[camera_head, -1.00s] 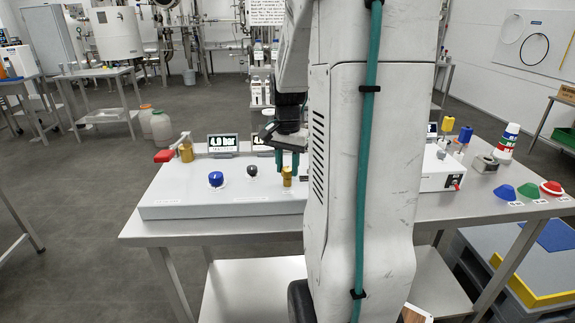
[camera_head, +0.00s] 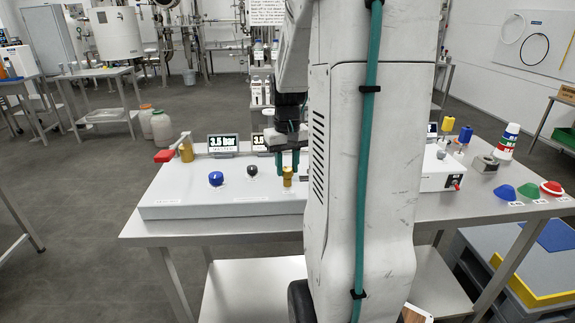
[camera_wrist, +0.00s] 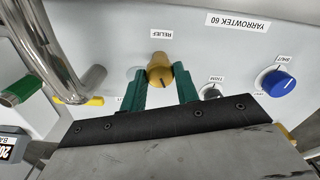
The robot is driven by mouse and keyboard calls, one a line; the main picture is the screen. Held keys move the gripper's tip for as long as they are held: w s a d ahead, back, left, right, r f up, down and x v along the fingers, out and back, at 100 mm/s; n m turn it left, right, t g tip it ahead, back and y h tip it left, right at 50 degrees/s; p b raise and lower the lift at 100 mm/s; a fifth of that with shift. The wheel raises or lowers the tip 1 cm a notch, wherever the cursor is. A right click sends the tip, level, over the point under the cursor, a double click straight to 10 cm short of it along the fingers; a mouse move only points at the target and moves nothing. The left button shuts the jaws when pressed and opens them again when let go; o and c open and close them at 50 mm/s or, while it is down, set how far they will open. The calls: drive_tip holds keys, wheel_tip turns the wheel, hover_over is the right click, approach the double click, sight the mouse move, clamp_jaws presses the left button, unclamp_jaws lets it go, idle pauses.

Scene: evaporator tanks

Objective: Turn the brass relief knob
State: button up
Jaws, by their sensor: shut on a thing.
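The brass relief knob (camera_head: 288,178) stands on the top of the pale panel box (camera_head: 225,208), at its right part in the head view. In the wrist view the brass relief knob (camera_wrist: 160,70) sits beside a label reading RELIEF. My gripper (camera_head: 287,162) points down with green fingers over the knob. In the wrist view my gripper (camera_wrist: 161,80) has one finger on each side of the knob and is shut on it. A display (camera_head: 222,144) on the panel reads 3.5 bar. A second display beside it is partly hidden by my arm.
A black knob (camera_head: 252,170) and a blue knob (camera_head: 215,179) stand left of the brass one. A red-handled brass valve (camera_head: 181,150) is at the panel's back left. A metal pipe (camera_wrist: 50,50) is close by in the wrist view.

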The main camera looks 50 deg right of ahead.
sight(287, 169)
drive_tip(key=shift+r+n, duration=0.1)
drive_tip(key=shift+n, duration=0.3)
drive_tip(key=o, duration=1)
drive_tip(key=shift+c, duration=0.2)
wheel_tip(287, 169, up, 8)
drive_tip(key=shift+f, duration=0.1)
